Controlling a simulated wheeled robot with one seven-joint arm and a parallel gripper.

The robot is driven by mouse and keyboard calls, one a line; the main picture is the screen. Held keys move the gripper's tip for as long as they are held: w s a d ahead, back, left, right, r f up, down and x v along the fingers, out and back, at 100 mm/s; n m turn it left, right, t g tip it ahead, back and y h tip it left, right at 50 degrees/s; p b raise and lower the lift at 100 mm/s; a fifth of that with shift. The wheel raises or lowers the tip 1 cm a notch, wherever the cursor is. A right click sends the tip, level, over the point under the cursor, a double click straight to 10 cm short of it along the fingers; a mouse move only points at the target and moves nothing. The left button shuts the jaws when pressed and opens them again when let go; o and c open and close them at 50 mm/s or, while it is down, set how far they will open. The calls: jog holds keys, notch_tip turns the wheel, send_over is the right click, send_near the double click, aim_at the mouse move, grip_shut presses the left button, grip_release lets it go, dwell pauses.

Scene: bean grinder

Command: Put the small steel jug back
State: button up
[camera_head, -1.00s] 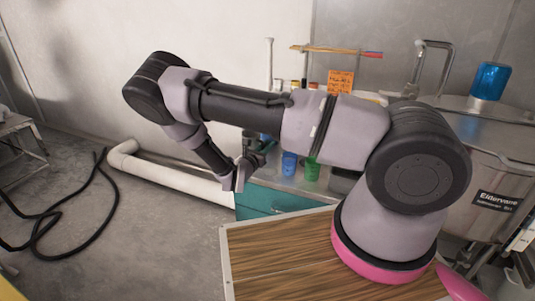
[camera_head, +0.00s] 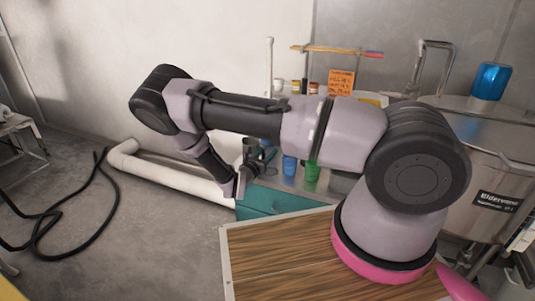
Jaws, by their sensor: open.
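My gripper (camera_head: 246,182) is open, beside the left end of the counter and above the teal cabinet front. I cannot tell whether it touches the vessel. My arm hides part of the counter top.
A blue cup (camera_head: 289,166) and a green cup (camera_head: 312,172) stand on the counter right of my gripper. Small jars (camera_head: 295,87) and an orange note (camera_head: 341,83) are behind my arm. A steel vat (camera_head: 475,170) stands at right. Black hoses (camera_head: 50,215) lie on the floor.

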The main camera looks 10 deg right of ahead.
jog(key=v, duration=1.2)
jog(key=s+d+r+m+g+y, duration=0.1)
jog(key=s+d+r+m+g, duration=0.3)
jog(key=r+m, duration=0.35)
jog(key=s+d+r+m+g+y, duration=0.1)
jog(key=d+r+m+g+y, duration=0.15)
jog(key=r+m+g, duration=0.45)
jog(key=s+d+r+m+g+y, duration=0.1)
jog(key=s+d+r+m+g, duration=0.3)
jog(key=r, duration=0.5)
jog(key=s+d+r+m+t+y, duration=0.1)
jog(key=s+r+m+t+y, duration=0.3)
jog(key=r, duration=0.7)
jog(key=s+d+r+m+t+y, duration=0.1)
jog(key=s+r+m+t+y, duration=0.3)
jog(key=s+r+m, duration=0.4)
notch_tip(320, 180, up, 3)
jog(key=shift+s+r+m+t+y, duration=0.2)
jog(key=shift+s+m+t+y, duration=0.1)
jog(key=shift+m+y, duration=0.4)
